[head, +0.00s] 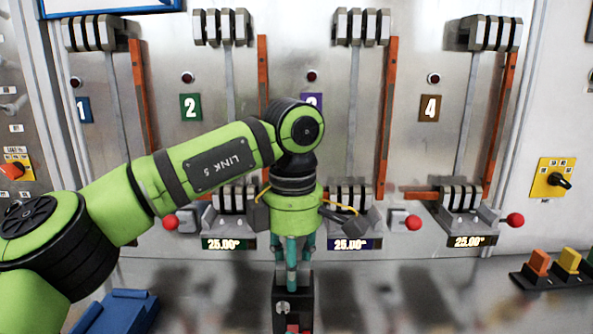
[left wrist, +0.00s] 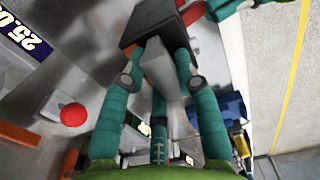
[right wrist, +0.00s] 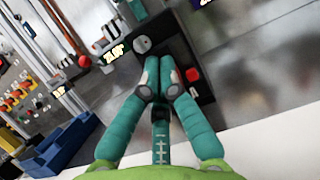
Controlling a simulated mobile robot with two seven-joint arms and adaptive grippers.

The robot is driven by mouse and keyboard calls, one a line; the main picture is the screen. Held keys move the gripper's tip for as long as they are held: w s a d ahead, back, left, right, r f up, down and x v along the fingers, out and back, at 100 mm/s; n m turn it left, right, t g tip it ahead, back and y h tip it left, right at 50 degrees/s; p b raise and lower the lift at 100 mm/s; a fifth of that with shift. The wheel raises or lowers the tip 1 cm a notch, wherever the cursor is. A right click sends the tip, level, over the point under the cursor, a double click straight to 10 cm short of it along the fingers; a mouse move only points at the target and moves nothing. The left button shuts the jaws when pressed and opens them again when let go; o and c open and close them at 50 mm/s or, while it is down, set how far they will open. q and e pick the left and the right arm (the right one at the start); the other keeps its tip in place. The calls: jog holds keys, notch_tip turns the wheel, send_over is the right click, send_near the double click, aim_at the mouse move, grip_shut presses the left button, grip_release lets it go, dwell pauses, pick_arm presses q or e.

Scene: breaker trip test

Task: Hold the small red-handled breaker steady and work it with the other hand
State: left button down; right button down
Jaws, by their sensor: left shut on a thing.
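The breaker is a small black box (head: 279,293) at the bottom middle of the head view, its lower part cut off by the frame. My left gripper (head: 291,272) comes down from above and is shut on it; in the left wrist view its fingers hold a grey block (left wrist: 158,68) at the black body (left wrist: 140,28). The right wrist view shows the breaker's dark face (right wrist: 180,50) with a round grey knob (right wrist: 141,44) and a red part (right wrist: 193,75). My right gripper (right wrist: 164,65) is shut in front of that face, its fingertips overlapping the breaker; contact is unclear. The head view does not show it.
A grey wall panel (head: 400,150) behind carries large numbered switches and red knobs (head: 413,222). A blue holder (head: 120,310) stands at the lower left. Orange, yellow and green blocks (head: 570,261) sit on the right. The grey bench (head: 430,295) between is mostly clear.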

jog(key=shift+s+r, duration=0.1)
jog(key=shift+r, duration=0.15)
jog(key=shift+r, duration=0.2)
jog(key=shift+r, duration=0.25)
dwell(0.3)
jog(key=c, duration=1.4)
grip_release()
jog(key=shift+s, duration=0.15)
jog(key=v, duration=1.2)
